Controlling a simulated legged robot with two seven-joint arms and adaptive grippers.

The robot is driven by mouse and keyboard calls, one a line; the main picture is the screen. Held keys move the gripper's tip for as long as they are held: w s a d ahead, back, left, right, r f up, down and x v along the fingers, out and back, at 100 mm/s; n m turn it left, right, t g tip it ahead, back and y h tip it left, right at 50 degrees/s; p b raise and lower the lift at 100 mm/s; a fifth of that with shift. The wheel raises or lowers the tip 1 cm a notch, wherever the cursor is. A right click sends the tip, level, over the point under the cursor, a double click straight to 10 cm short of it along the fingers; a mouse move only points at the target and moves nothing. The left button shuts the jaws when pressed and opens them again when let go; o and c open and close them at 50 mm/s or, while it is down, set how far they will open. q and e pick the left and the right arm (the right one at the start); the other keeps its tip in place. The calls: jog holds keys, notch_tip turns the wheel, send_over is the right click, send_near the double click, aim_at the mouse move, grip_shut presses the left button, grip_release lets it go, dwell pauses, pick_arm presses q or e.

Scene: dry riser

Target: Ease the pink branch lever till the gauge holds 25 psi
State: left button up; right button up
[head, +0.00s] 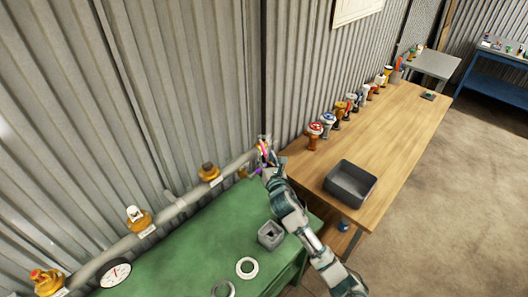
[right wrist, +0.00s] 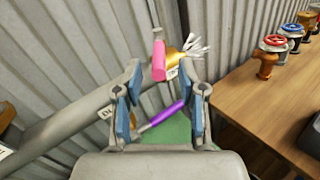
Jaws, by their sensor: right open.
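The pink lever (right wrist: 159,61) sits on an orange-brass valve at the end of the grey pipe (right wrist: 80,115). In the right wrist view it stands just beyond my fingertips, apart from them. My right gripper (right wrist: 160,105) is open, with blue pads either side. A purple-handled lever (right wrist: 168,115) shows between and below the fingers; I cannot tell whether it touches them. In the head view my right gripper (head: 266,168) is at the pipe's right end, partly hiding the pink lever (head: 264,147). The round white gauge (head: 115,273) is at lower left; its reading is too small to tell.
Several brass valves, one of them white-topped (head: 138,217), line the pipe along the corrugated wall. The green bench (head: 195,240) carries a small grey box (head: 271,235) and rings. A wooden table (head: 390,130) at right holds a row of valves and a dark grey bin (head: 350,183).

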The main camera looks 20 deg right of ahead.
aim_at(262, 145)
jog(key=shift+w+d, duration=0.2)
jog(key=shift+w, duration=1.45)
jog(key=shift+c, duration=0.2)
grip_shut()
